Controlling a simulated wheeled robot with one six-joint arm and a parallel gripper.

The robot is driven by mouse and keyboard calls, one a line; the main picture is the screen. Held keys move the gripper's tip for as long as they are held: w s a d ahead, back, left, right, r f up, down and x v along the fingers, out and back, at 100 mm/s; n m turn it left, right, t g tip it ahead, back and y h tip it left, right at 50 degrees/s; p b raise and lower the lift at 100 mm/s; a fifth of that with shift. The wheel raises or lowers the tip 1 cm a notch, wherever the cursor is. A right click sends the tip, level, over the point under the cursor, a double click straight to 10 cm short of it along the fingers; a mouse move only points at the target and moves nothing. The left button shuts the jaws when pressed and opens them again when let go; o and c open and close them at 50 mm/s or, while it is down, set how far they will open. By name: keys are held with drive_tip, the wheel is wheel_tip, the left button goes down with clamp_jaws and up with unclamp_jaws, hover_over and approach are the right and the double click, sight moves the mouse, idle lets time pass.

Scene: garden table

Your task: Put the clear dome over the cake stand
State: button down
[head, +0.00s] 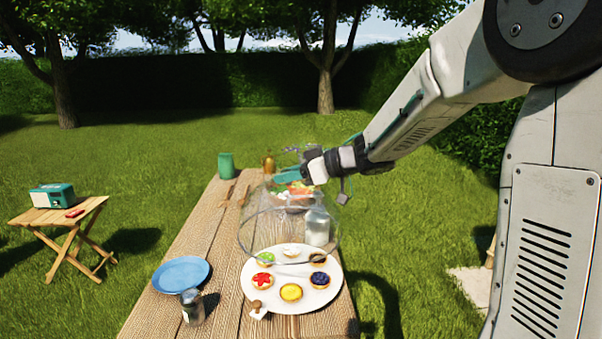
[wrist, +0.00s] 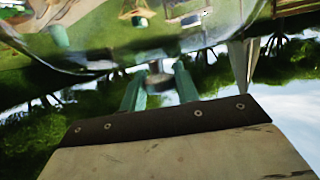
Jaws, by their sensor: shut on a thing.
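The clear dome (head: 262,225) hangs from my gripper (head: 289,176), which is shut on its top knob. In the wrist view the teal fingers (wrist: 160,85) stand on either side of the knob (wrist: 158,82), with the clear dome (wrist: 130,45) beyond. The cake stand (head: 290,298) is a round white plate near the front of the table, carrying several small tarts, including red, yellow and dark blue ones. The dome's lower rim overlaps the stand's far part in the head view. The dome looks raised above the stand; the exact gap is unclear.
On the wooden table (head: 220,235) are a blue plate (head: 182,273) and a small jar (head: 192,306) to the left. A milky glass jar (head: 317,230) shows through the dome. A green cup (head: 226,165) stands farther back. A side table (head: 58,215) is at far left.

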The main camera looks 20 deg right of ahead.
wheel_tip(320, 180, down, 12)
idle(1.4)
drive_tip(key=shift+d+f, duration=0.1)
drive_tip(key=shift+f, duration=0.5)
idle(0.4)
drive_tip(key=c, duration=1)
unclamp_jaws()
drive_tip(key=shift+o, duration=0.2)
drive_tip(key=shift+v, duration=3.9)
